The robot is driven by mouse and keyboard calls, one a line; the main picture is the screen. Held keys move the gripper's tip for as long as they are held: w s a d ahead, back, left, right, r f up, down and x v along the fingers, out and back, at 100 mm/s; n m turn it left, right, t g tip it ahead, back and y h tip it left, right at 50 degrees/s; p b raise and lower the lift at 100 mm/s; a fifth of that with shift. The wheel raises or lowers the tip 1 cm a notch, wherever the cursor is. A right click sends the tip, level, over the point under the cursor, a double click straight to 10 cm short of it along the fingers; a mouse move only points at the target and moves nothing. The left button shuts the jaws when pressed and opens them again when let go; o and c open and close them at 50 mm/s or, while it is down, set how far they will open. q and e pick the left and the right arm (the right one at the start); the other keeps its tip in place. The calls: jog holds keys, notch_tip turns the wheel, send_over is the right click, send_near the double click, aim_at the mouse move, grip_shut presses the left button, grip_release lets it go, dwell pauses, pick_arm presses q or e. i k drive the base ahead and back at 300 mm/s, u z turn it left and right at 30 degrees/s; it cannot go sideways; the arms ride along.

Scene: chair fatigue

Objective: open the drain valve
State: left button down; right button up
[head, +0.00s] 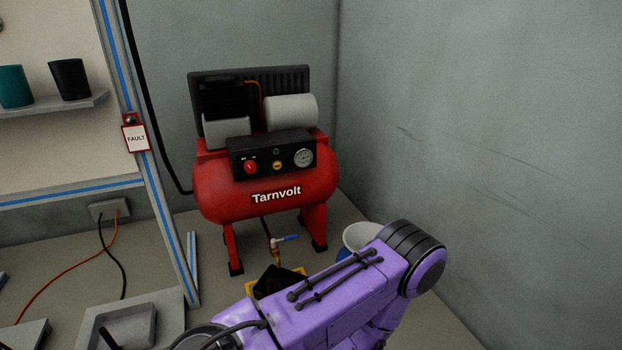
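The drain valve (276,245) is a small brass fitting with a blue lever handle (286,239). It hangs under the red tank of the Tarnvolt air compressor (265,189), between the legs. The lever sticks out to the right, roughly level. My purple arm crosses the lower middle of the head view, in front of the compressor. Nothing is seen touching the valve.
A white and blue bucket (361,237) stands to the right, partly hidden. A frame with a FAULT tag (135,137) stands left. Grey walls close the back and right.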

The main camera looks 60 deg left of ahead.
aim_at(286, 238)
jog(key=u, duration=0.35)
jog(key=i, duration=0.75)
jog(key=u, duration=0.9)
jog(key=i, duration=0.45)
jog(key=u, duration=0.45)
